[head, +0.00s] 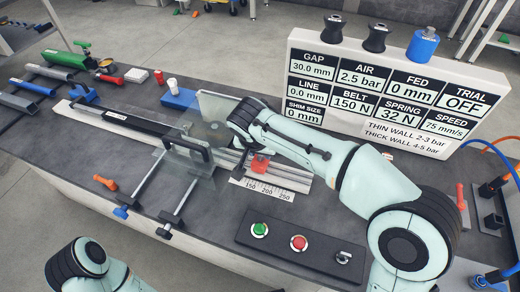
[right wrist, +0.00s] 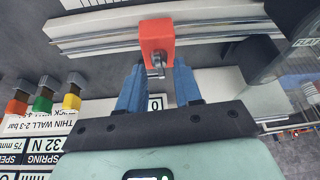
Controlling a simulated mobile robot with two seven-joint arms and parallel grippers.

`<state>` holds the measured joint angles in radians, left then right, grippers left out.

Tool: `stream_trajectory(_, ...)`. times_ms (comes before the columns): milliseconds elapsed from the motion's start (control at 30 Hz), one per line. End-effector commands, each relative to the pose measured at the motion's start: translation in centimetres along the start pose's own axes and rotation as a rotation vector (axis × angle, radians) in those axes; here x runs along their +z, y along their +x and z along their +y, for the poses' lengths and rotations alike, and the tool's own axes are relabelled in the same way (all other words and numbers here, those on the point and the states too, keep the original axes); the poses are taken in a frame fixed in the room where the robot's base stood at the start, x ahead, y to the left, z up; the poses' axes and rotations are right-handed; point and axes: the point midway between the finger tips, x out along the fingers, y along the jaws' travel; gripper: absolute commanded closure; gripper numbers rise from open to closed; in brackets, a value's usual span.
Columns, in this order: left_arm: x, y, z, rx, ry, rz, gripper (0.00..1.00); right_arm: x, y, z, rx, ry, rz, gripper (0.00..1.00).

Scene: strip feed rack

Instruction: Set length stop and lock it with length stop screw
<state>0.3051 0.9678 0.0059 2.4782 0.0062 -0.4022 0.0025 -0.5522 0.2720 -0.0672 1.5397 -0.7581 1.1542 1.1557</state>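The length stop (head: 259,164) is a red-orange block on the silver rail, above the start of the printed scale (head: 266,190). In the right wrist view the length stop (right wrist: 156,38) sits across the rail (right wrist: 100,40). Its small metal length stop screw (right wrist: 157,66) points toward my right gripper (right wrist: 158,78). The gripper's blue fingers are apart, one on each side of the screw, with no visible grip on it. In the head view my right arm hides its fingers. My left arm shows at lower left, but its gripper is out of view.
A clamp frame with a clear guard (head: 185,155) stands left of the stop. A button panel (head: 300,245) lies in front. The display board (head: 385,95) behind reads LINE 0.0 mm and FED 0 mm. Loose tools and profiles lie at the left.

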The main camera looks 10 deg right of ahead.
Motion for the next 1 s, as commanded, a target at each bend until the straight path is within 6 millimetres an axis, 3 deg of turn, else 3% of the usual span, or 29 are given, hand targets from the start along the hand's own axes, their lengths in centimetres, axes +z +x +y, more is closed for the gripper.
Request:
stream_trajectory(200,0.0,0.0,0.0,0.0,0.0,0.0,0.57,0.1,-0.1,0.0,0.001,-0.001,-0.001,0.66)
stream_trajectory(333,0.1,-0.2,0.0,0.0,0.0,-0.002,0.57,0.0,-1.3,0.0,0.0,-0.001,0.0,0.66)
stream_trajectory(800,0.7,-1.3,0.2,-0.005,-0.002,-0.022,0.57,0.0,-11.1,-0.1,-0.003,-0.001,0.001,0.66)
stream_trajectory(1000,0.9,-1.5,0.2,-0.006,-0.003,-0.027,0.57,0.0,-13.1,0.0,0.0,-0.001,0.0,0.66)
